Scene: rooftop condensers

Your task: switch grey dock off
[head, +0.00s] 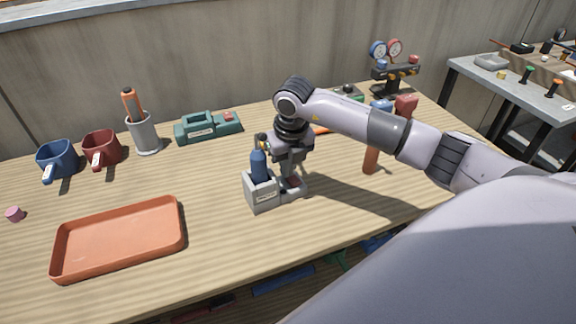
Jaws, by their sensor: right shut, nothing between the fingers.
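The grey dock (263,200) stands near the middle of the table with a label on its front. A blue bottle-shaped tool (259,167) with a dark top stands upright in its left part. My right gripper (292,180) points down over the right part of the dock, shut and empty. A small red patch shows under its fingertips, on the dock's right side. The gripper hides most of that part, so I cannot tell whether the fingers touch it or how the switch is set. My left gripper is not in view.
A teal dock (208,128) with a red button stands behind to the left. A grey cup (144,135), a red bin (101,150) and a blue bin (57,160) stand beside it. An orange tray (118,240) lies front left. A gauge stand (393,75) stands back right.

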